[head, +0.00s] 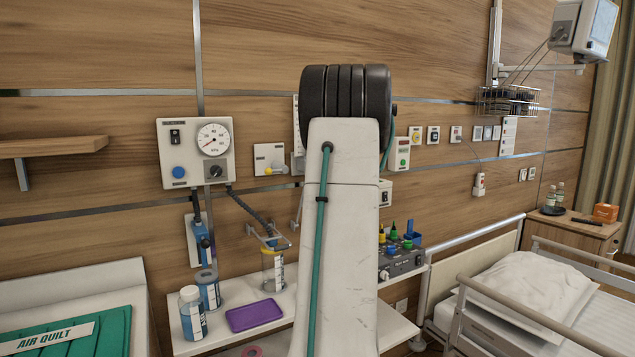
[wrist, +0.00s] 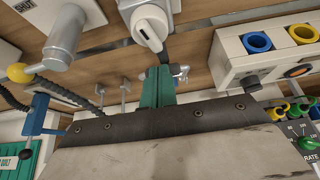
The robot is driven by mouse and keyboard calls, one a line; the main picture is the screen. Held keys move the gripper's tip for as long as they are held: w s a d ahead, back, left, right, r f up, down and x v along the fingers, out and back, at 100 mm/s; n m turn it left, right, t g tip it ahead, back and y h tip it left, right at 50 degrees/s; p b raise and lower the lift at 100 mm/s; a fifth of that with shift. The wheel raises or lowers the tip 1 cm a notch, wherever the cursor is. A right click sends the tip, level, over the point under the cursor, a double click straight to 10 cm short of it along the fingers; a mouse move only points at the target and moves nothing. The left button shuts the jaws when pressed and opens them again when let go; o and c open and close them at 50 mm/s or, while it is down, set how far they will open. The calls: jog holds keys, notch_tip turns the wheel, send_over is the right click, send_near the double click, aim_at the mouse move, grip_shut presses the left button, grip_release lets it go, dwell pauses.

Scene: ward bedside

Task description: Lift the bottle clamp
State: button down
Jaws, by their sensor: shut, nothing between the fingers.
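What looks like the bottle clamp, a blue bracket (head: 270,241) with a yellow end, sits at the top of a clear jar (head: 273,268) by the wall. A blue fitting (wrist: 41,112) with a black lever shows at the left of the wrist view; I cannot tell whether it is the same clamp. My gripper (wrist: 160,86) has green fingers, closed together and empty, pointing toward the wood wall. The blue fitting is to its left and apart from it. In the head view my arm hides the gripper.
A shelf holds a purple tray (head: 255,315) and a white-capped bottle (head: 192,313). A gauge panel (head: 196,152) is above. In the wrist view, a yellow-ended valve (wrist: 22,72), a white knob (wrist: 151,27) and a socket box (wrist: 262,58) surround the fingers. A bed (head: 535,295) stands right.

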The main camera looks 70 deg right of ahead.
jog(key=shift+a, duration=0.1)
jog(key=r+v, duration=0.1)
jog(key=v, duration=1.2)
jog(key=shift+w+d+r, duration=0.25)
jog(key=shift+w+r, duration=0.1)
jog(key=shift+w, duration=0.1)
